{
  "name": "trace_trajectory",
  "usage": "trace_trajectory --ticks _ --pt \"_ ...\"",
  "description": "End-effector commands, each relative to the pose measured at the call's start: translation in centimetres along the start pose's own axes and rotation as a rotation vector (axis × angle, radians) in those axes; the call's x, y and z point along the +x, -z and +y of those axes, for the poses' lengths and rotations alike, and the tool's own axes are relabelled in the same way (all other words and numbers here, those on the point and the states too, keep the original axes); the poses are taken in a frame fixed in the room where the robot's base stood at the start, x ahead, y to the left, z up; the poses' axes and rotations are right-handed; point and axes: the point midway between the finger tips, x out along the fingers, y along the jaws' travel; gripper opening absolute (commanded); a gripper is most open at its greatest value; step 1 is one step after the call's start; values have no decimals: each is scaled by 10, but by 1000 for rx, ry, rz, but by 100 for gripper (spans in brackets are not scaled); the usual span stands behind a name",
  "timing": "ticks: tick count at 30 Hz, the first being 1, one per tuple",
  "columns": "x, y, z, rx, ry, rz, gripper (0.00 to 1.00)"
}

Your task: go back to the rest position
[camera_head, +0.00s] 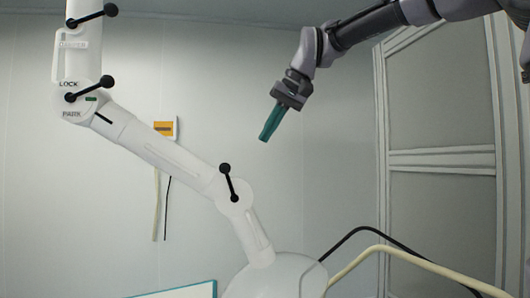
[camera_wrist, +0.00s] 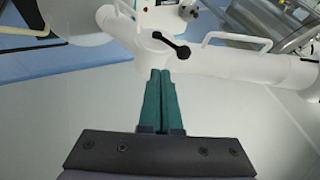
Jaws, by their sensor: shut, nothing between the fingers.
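My gripper (camera_head: 265,138) hangs from my grey arm in the upper middle of the head view, pointing down and to the left. Its green fingers are shut together with nothing between them. In the wrist view the closed fingers (camera_wrist: 160,74) point up the picture toward a white jointed arm (camera_wrist: 230,62). In the head view my gripper is in the air to the right of that white arm (camera_head: 165,155), apart from it in the picture.
The white arm carries black lever handles (camera_head: 228,183) and ends in a rounded white body (camera_head: 275,278). Black and cream cables (camera_head: 400,250) curve at the lower right. A framed panel (camera_head: 445,110) stands at right. An orange-and-white wall box (camera_head: 165,128) hangs behind.

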Motion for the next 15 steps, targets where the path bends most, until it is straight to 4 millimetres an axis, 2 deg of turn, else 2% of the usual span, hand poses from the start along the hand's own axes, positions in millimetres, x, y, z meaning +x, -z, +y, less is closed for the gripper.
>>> trace_trajectory --ticks 5,8,11,14,15 --pt "-4 0 0 0 -1 1 0" --pt "-8 -3 11 16 -11 12 0" --pt "-21 -15 48 66 -45 46 0" --pt "-38 -43 106 149 -103 101 0" --pt "-44 -59 131 187 -130 126 0"
